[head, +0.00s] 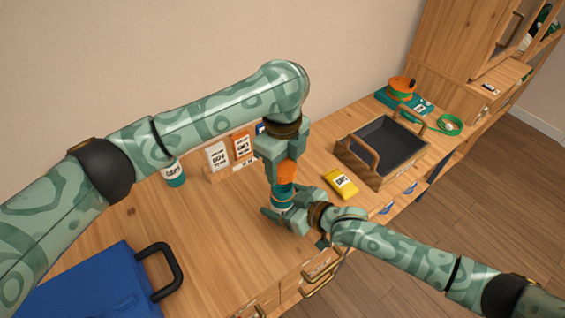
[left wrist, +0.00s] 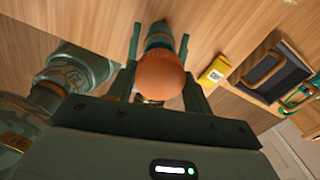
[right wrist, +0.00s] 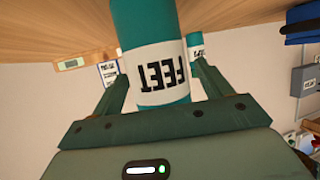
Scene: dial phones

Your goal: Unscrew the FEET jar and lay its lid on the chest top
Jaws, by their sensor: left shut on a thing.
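The FEET jar (right wrist: 160,72) is teal with a white label. It stands upright and also shows in the head view (head: 283,189). Its orange lid (head: 287,170) sits at the jar's top and fills the left wrist view's middle (left wrist: 161,75). My left gripper (head: 284,165) comes from above and is shut on the lid. My right gripper (right wrist: 160,75) is lower, with its fingers against both sides of the jar's body. The fingers hide part of the jar, and its base is unclear. The wooden chest top (head: 190,235) lies around and below.
Another teal-and-white jar (head: 174,174) stands at the back left. Labelled cards (head: 218,157) stand behind the left gripper. A yellow packet (head: 341,184) and a dark-lined wooden tray (head: 347,156) are on the right. A blue case (head: 85,285) is front left. The middle left is clear.

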